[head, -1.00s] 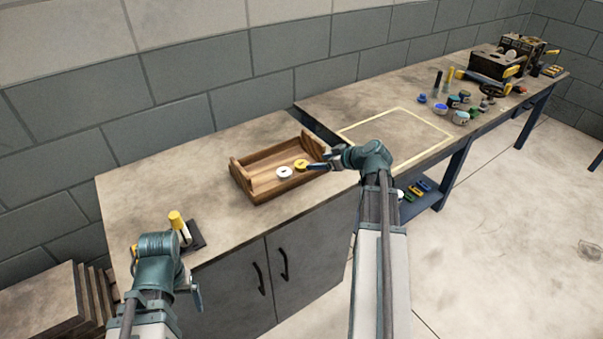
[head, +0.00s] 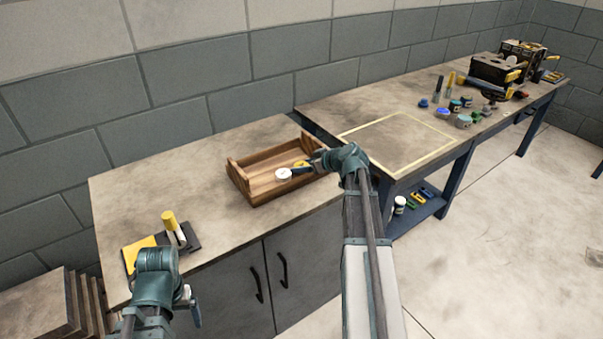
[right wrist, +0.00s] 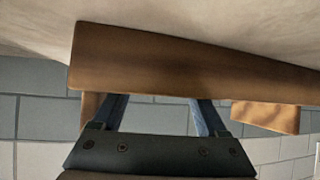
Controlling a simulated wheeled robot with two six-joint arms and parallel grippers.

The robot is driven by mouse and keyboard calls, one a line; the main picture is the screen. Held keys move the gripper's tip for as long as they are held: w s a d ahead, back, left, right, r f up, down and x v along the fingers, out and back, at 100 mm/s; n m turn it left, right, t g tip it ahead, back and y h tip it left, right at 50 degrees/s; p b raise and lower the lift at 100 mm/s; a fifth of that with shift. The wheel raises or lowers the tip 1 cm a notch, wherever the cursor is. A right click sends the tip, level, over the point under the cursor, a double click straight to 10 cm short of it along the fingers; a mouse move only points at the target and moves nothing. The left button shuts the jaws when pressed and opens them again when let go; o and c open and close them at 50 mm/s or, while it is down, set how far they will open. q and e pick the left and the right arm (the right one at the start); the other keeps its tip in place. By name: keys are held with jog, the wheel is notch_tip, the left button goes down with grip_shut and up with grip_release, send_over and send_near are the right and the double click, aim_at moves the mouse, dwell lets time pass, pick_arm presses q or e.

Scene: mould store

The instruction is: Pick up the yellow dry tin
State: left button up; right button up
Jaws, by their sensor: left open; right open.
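The yellow tin (head: 300,163) sits in the wooden tray (head: 240,176), partly hidden by my right gripper. A white tin (head: 283,174) sits beside it, to its left. My right gripper (head: 303,169) is open at the tins, over the right part of the tray; the exact gap to the yellow tin cannot be told. In the right wrist view, the open fingers (right wrist: 160,114) are apart with a wooden tray wall (right wrist: 190,62) across their tips, and neither tin shows. My left gripper (head: 190,303) is open and low at the front of the cabinet.
A yellow-topped bottle (head: 173,229) stands on a dark pad by a yellow cloth (head: 138,252) on the left of the cabinet top. A workbench with a pale marked rectangle (head: 400,143) and several jars (head: 464,121) extends right. The tray's walls stand around the tins.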

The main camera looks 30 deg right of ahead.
jog(key=c, duration=1.1)
jog(key=shift+r, duration=0.15)
notch_tip(320, 180, up, 10)
jog(key=p, duration=1)
